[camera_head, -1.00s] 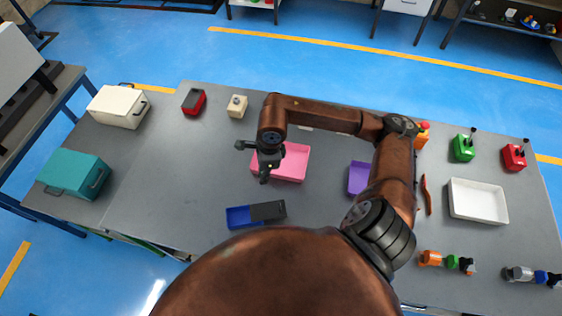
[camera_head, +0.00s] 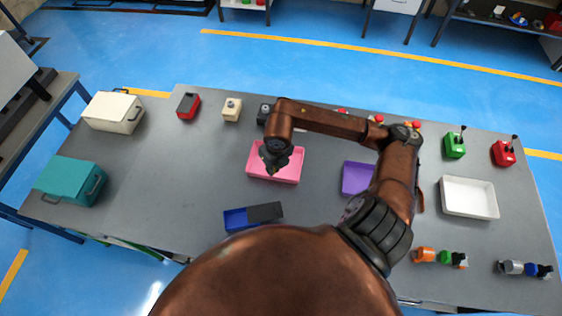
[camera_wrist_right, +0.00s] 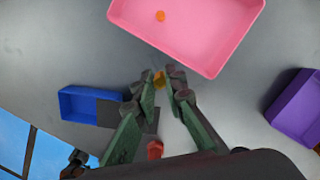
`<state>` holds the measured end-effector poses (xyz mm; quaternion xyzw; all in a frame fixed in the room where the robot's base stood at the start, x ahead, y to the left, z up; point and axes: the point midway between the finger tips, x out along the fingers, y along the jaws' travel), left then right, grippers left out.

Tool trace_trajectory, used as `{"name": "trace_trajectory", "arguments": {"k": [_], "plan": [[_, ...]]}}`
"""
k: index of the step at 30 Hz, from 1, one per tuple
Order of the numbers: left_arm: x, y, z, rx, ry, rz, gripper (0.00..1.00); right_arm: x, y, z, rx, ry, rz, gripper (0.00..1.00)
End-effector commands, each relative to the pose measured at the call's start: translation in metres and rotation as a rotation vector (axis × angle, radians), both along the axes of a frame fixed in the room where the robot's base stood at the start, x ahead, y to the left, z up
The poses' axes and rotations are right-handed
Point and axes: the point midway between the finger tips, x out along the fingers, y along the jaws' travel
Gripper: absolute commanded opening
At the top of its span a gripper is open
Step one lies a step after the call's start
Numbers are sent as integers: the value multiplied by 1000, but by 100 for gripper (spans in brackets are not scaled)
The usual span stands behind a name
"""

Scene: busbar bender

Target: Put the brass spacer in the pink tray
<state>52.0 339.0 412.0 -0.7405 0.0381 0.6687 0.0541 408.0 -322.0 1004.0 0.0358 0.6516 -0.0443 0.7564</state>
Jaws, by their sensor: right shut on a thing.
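The pink tray (camera_head: 262,175) stands on the grey table in the head view, and its rim and floor fill the top of the wrist view (camera_wrist_right: 200,45). My right gripper (camera_head: 274,165) is above the tray in the head view. In the wrist view my right gripper (camera_wrist_right: 163,80) is shut on a small gold-yellow piece (camera_wrist_right: 159,80), which looks like the brass spacer. The piece shows at the fingertips, just outside the tray's near edge in that picture. My fingers partly hide it. A small orange round piece (camera_wrist_right: 160,16) lies in the tray. My left gripper is not in view.
A blue box with a dark lid (camera_head: 238,219) stands in front of the pink tray. A purple tray (camera_head: 356,178) is to the right, and a white tray (camera_head: 468,198) is farther right. Teal (camera_head: 72,181) and cream (camera_head: 112,112) boxes stand at the left.

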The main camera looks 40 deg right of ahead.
Motion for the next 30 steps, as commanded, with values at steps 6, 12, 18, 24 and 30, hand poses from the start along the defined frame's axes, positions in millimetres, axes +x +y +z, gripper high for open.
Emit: {"name": "trace_trajectory", "arguments": {"k": [6, 12, 18, 24, 30], "plan": [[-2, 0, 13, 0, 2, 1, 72, 24, -47, -22, 0, 3, -5, 0], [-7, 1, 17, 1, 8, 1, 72, 39, -72, -58, 2, 4, -1, 0], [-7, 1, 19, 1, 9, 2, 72, 47, -84, -75, 1, 0, 2, 0], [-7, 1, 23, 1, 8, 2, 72, 49, -88, -89, 3, 5, 1, 0], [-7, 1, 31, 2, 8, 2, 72, 50, -89, -112, 2, 1, 2, 0]]}}
